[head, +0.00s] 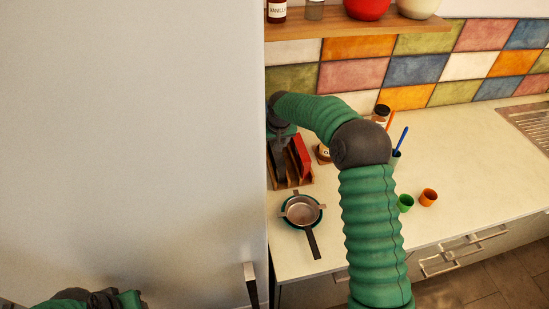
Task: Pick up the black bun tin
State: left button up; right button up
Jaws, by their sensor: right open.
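A wooden rack (294,184) stands on the counter against the tall pale panel. It holds a red flat thing (303,157) and a dark upright thing (280,168) that may be the black bun tin, though its shape is mostly hidden. My right gripper (281,148) is open, pointing down at the rack's left part, over the dark thing. I cannot tell whether its fingers touch it. Only part of my left arm shows at the bottom left, and its gripper is out of view.
A pan (301,211) with its handle toward the front sits before the rack. Green (406,203) and orange (428,197) cups stand right of my right arm. A jar (382,113) stands behind. A shelf (370,41) hangs above.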

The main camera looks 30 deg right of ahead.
jog(key=f, duration=0.2)
jog(key=d+f+p, duration=0.1)
jog(key=f, duration=0.1)
jog(key=w+d+f+p, duration=0.1)
jog(key=f, duration=0.1)
jog(key=shift+d+f, duration=0.1)
jog(key=shift+d, duration=0.1)
jog(key=shift+w+f, duration=0.1)
jog(key=shift+w, duration=0.05)
jog(key=shift+a, duration=0.5)
jog(key=shift+c, duration=0.6)
jog(key=shift+a+r, duration=0.25)
jog(key=shift+a, duration=0.05)
jog(key=c, duration=0.5)
jog(key=shift+c, duration=1.1)
jog(key=shift+d, duration=0.15)
jog(key=shift+c, duration=1.2)
pick_arm(q)
jog(key=shift+d+r, duration=0.8)
jog(key=shift+r, duration=0.3)
pick_arm(e)
jog(key=shift+d+f, duration=0.15)
jog(key=shift+d, duration=0.2)
grip_shut()
